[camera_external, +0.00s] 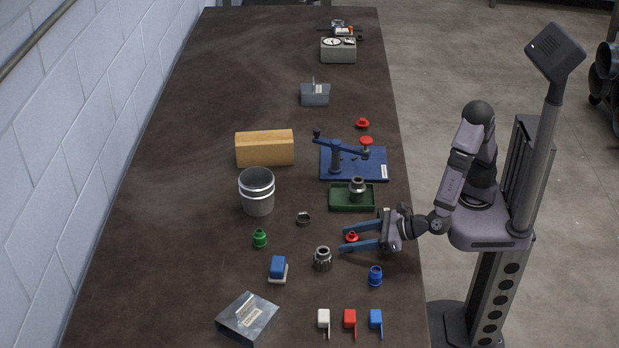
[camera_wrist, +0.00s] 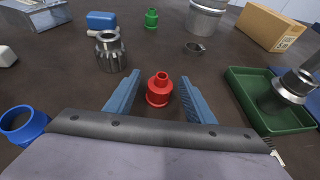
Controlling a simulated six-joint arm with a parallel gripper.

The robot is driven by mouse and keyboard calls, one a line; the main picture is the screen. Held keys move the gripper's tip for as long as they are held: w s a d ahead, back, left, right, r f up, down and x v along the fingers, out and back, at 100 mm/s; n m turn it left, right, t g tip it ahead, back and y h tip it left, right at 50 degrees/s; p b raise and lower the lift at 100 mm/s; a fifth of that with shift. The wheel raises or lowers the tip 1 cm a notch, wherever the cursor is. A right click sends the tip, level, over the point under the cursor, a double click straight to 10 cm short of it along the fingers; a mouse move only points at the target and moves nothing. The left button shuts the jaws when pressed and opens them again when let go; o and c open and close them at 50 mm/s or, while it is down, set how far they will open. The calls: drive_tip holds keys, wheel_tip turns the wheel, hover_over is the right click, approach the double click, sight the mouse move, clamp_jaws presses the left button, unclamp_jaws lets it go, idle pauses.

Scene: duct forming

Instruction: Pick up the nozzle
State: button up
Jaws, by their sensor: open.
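A small red nozzle-like piece (camera_wrist: 159,92) with a round flanged base and narrower hollow top stands upright on the dark table. It also shows in the external view (camera_external: 351,237). My gripper (camera_wrist: 160,76) is open, with its two blue fingers low over the table on either side of the red piece. There is a gap on both sides, and nothing is held. Similar pieces stand nearby: a green one (camera_external: 260,238) further left and a blue one (camera_external: 375,276) nearer the front edge.
A green tray (camera_external: 337,204) holding a metal fitting is close beside my gripper. A ribbed metal fitting (camera_external: 323,258) stands on the other side.

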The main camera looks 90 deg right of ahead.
sight(352, 233)
drive_tip(key=shift+c, duration=0.3)
drive_tip(key=c, duration=1)
drive_tip(key=shift+c, duration=0.2)
wheel_tip(352, 233, up, 10)
drive_tip(key=shift+w+p, duration=0.1)
drive_tip(key=shift+p, duration=0.7)
